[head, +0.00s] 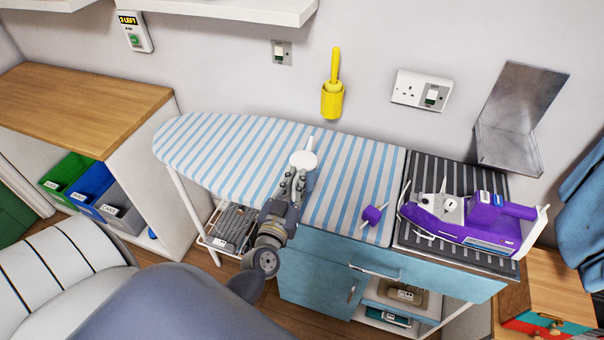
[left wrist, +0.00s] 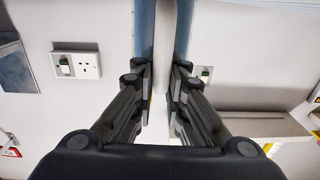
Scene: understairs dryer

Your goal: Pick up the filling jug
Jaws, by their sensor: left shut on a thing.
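The filling jug (head: 303,159) is white and stands out just beyond my left gripper, over the blue-and-white striped ironing board (head: 225,143). My left gripper (head: 293,183) is shut on the jug. In the left wrist view, a pale upright part of the jug (left wrist: 165,45) lies between the fingers of my left gripper (left wrist: 164,85). The gripper hides the jug's near side and lower part in the head view, so I cannot tell whether it touches the board. My right gripper is not in view.
A purple iron (head: 470,222) lies on the dark striped rest to the right. A small purple piece (head: 371,214) lies on the board between jug and iron. The board's left end is clear.

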